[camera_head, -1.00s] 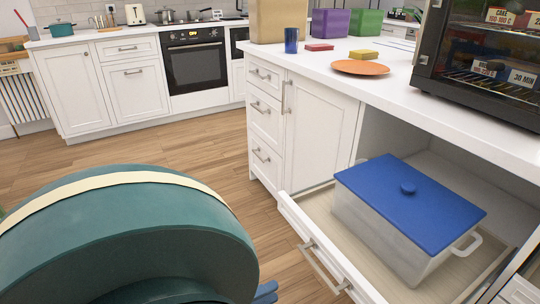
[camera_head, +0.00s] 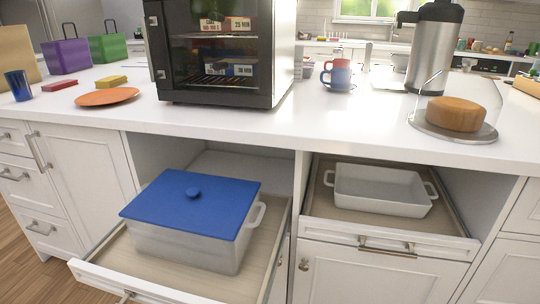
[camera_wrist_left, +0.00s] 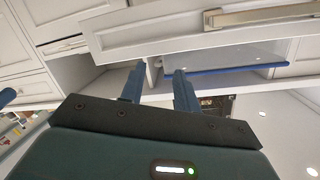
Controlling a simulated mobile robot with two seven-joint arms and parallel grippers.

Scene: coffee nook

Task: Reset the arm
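My left gripper (camera_wrist_left: 154,82) shows in the left wrist view, with its two blue fingers apart and nothing seen between them. Beyond the fingers are a drawer front with a metal handle (camera_wrist_left: 255,14) and a blue edge (camera_wrist_left: 225,70), which looks like the lid of the pot. Neither gripper shows in the head view. My right gripper is in no view.
A white pot with a blue lid (camera_head: 190,205) stands in the open left drawer (camera_head: 115,275). A white dish (camera_head: 380,190) sits in the open right drawer (camera_head: 330,232). The counter above holds an oven (camera_head: 222,55), an orange plate (camera_head: 107,96) and a cake (camera_head: 455,113).

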